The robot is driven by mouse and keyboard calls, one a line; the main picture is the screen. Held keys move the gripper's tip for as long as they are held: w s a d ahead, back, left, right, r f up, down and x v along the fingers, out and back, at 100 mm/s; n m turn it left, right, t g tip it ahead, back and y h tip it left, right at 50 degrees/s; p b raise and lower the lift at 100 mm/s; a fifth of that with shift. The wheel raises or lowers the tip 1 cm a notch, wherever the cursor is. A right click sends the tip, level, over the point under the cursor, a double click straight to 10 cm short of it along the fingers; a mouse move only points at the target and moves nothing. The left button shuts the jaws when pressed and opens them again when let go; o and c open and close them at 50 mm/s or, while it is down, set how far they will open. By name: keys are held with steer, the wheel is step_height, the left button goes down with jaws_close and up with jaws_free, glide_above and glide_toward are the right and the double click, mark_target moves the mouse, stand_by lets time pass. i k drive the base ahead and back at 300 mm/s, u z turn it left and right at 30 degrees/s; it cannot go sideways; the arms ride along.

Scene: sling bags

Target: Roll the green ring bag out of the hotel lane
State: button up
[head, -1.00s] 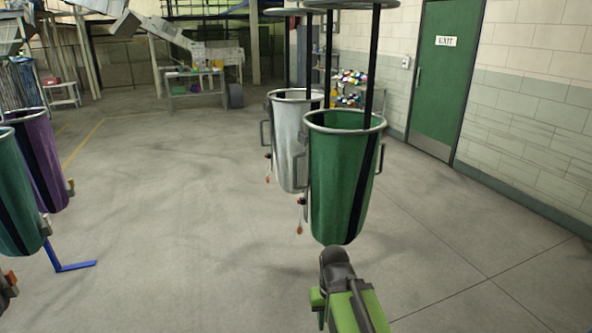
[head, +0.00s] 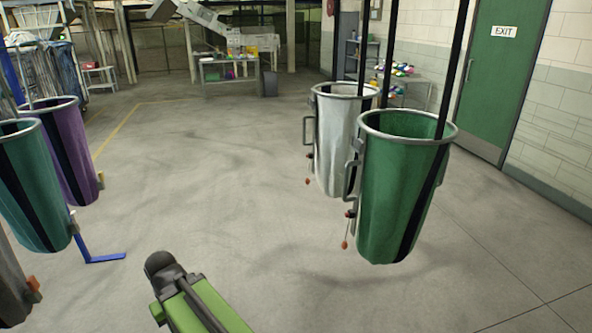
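A green bag (head: 400,190) with a metal ring rim hangs from black straps at the right of the head view, clear of the floor. It has a side handle and a red pull on a cord at its left. A white bag (head: 338,135) hangs just behind it, partly hidden. At the left, a teal ring bag (head: 35,185) hangs in front of a purple bag (head: 72,140). My arm shows at the bottom, left of the green bag and apart from it. My gripper's fingers cannot be made out.
A dark bag (head: 10,285) is cut off at the left edge. A blue floor bracket (head: 100,258) juts out beside the left bags. Open concrete floor lies between the two rows. A shelf (head: 400,90) and a green exit door (head: 500,80) stand at the back right.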

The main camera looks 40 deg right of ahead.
mark_target(405, 154)
steer(key=u, duration=0.1)
steer(key=i, duration=0.85)
